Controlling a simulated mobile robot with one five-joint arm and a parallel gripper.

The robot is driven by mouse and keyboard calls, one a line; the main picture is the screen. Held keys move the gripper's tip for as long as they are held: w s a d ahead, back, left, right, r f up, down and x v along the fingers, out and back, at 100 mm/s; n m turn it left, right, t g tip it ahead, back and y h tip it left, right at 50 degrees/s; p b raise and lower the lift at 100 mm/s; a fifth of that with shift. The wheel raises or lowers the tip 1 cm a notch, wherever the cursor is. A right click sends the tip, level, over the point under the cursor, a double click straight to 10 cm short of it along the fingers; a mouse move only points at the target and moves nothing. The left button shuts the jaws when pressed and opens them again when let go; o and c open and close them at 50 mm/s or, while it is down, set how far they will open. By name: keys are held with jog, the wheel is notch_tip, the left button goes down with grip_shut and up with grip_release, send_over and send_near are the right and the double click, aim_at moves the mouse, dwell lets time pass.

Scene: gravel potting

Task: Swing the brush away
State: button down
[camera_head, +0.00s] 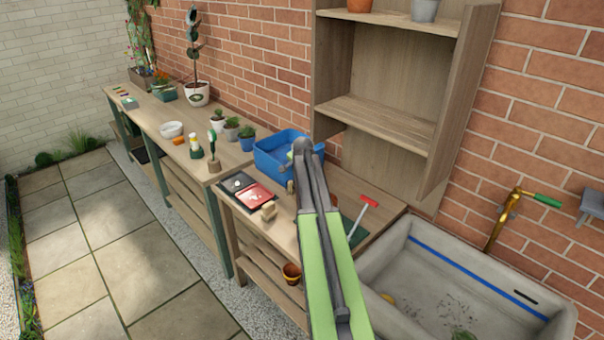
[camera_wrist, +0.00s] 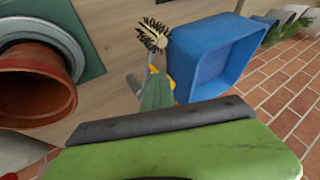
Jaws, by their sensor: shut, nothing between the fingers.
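A brush (camera_wrist: 153,35) with dark-tipped pale bristles shows in the wrist view, beside the blue crate (camera_wrist: 217,58). A greyish stem with yellow parts and a green piece lies just below the bristles; I cannot tell whether these belong to the brush. My gripper (camera_wrist: 160,122) is shut and empty, its dark grey part crossing the picture below the brush, apart from the bristles. In the head view my arm reaches up toward the blue crate (camera_head: 270,160), and the brush cannot be made out there.
A terracotta pot (camera_wrist: 35,88) lies at the left of the wrist view, near a green mat (camera_wrist: 85,45). In the head view, a red-headed tool (camera_head: 368,202) lies right of my arm. A stone sink (camera_head: 400,262) is at the right, and a wooden shelf (camera_head: 375,115) stands behind.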

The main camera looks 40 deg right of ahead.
jog(key=shift+w+d+r, duration=0.1)
jog(key=shift+d+r, duration=0.05)
jog(key=shift+d, duration=0.05)
jog(key=s+a+r+p, duration=0.3)
jog(key=a+r+p, duration=0.2)
jog(key=r+p, duration=0.2)
jog(key=shift+a+r+p, duration=0.35)
jog(key=shift+r+p, duration=0.05)
jog(key=shift+p, duration=0.2)
